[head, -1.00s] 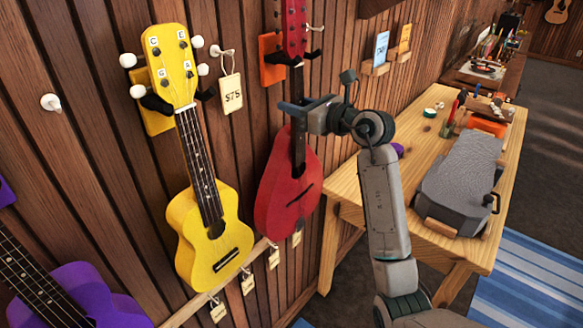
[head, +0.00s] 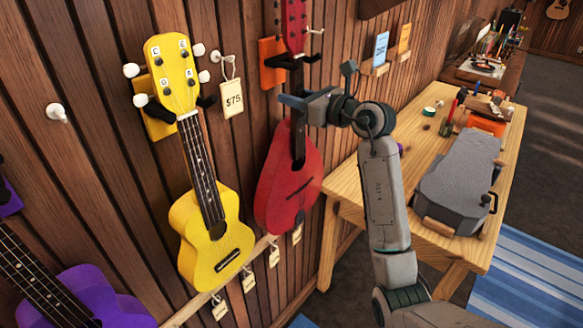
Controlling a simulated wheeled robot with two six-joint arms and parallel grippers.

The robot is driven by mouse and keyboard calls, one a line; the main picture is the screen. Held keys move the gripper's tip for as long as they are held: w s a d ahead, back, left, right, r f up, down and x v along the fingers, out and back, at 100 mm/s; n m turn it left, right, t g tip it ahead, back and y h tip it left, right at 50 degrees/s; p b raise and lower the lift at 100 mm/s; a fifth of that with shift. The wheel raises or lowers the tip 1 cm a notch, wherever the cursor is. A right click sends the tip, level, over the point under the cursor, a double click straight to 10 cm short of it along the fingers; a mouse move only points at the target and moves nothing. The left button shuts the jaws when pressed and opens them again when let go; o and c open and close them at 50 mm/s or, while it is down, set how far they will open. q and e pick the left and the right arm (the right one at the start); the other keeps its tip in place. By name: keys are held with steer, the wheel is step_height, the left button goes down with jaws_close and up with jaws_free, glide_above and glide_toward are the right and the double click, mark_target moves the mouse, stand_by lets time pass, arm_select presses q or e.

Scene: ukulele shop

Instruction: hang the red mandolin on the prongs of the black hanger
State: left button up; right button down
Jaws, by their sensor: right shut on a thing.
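The red mandolin (head: 288,190) hangs upright along the wall, body low, with its red headstock at the top edge of the head view, partly cut off. My right gripper (head: 296,104) is shut on its dark neck, just below the black hanger (head: 309,60). The hanger sits on an orange wall plate (head: 271,64). The neck passes in front of the hanger, and the headstock's lower end shows slightly above the prongs. I cannot tell whether the neck is between the prongs or whether it touches them. My left gripper is not in view.
A yellow ukulele (head: 210,240) hangs on the left, with a $75 tag (head: 232,98) beside it. A purple ukulele (head: 95,295) is at lower left. A wooden workbench (head: 410,165) with a grey case (head: 457,178) stands on the right.

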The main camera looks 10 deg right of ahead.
steer(key=shift+s+d+r, duration=0.1)
steer(key=shift+s, duration=0.05)
steer(key=shift+v, duration=2.35)
steer(key=shift+s, duration=0.1)
steer(key=shift+b+v, duration=0.35)
steer(key=shift+v, duration=2.6)
steer(key=shift+f, duration=0.3)
